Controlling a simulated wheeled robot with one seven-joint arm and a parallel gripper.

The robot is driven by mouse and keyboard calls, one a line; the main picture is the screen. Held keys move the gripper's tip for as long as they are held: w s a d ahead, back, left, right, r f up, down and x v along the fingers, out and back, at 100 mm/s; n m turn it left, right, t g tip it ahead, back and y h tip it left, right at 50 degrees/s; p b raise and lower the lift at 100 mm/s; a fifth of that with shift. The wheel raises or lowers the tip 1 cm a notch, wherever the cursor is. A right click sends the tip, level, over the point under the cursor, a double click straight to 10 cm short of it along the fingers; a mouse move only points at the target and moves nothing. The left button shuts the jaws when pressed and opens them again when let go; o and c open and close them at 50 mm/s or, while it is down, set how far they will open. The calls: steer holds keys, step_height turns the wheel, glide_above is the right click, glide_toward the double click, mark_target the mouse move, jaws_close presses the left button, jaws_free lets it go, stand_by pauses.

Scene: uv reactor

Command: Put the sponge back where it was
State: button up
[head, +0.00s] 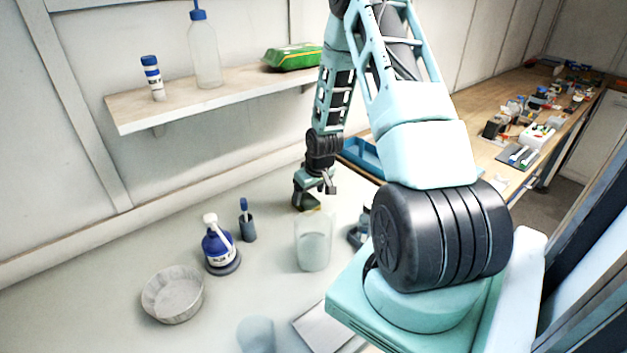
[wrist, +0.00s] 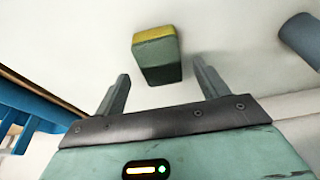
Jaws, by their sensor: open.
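The sponge (wrist: 157,56), green with a yellow layer, is in the wrist view, just beyond and between my fingertips. My gripper (wrist: 161,68) is open, with bare space between each finger and the sponge. In the head view my gripper (head: 327,187) is low over the back of the white table. A small green block there, probably the sponge (head: 305,204), shows below it, partly hidden by the gripper. Contact between fingers and sponge cannot be made out.
A clear beaker (head: 313,245) stands just in front of my gripper. A blue bottle (head: 217,246), a small dark cup (head: 248,229) and a ribbed bowl (head: 172,294) stand to the left. A blue tray (head: 361,155) lies behind right. A wall shelf (head: 180,109) holds bottles and a green pack.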

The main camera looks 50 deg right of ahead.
steer(key=d+b+v, duration=0.1)
steer(key=v, duration=0.7)
steer(key=a+r+n+g+y, duration=0.1)
steer(key=a+r+n, duration=0.3)
steer(key=a, duration=1)
steer(key=a+r+n+y, duration=0.1)
steer(key=a+r, duration=0.4)
steer(key=a, duration=1)
steer(key=s+a+r+n+g, duration=0.1)
steer(key=s+a+r+n, duration=0.1)
steer(key=s+a, duration=0.5)
steer(key=s+a+r+n+g, duration=0.1)
steer(key=s+a+r+n, duration=0.2)
steer(key=s+a, duration=0.5)
steer(key=s+r, duration=0.1)
steer(key=s, duration=0.3)
steer(key=shift+a+n+h, duration=0.15)
steer(key=shift+n+h, duration=0.15)
steer(key=shift+f, duration=0.15)
step_height(320, 180, down, 6)
steer(key=b, duration=0.6)
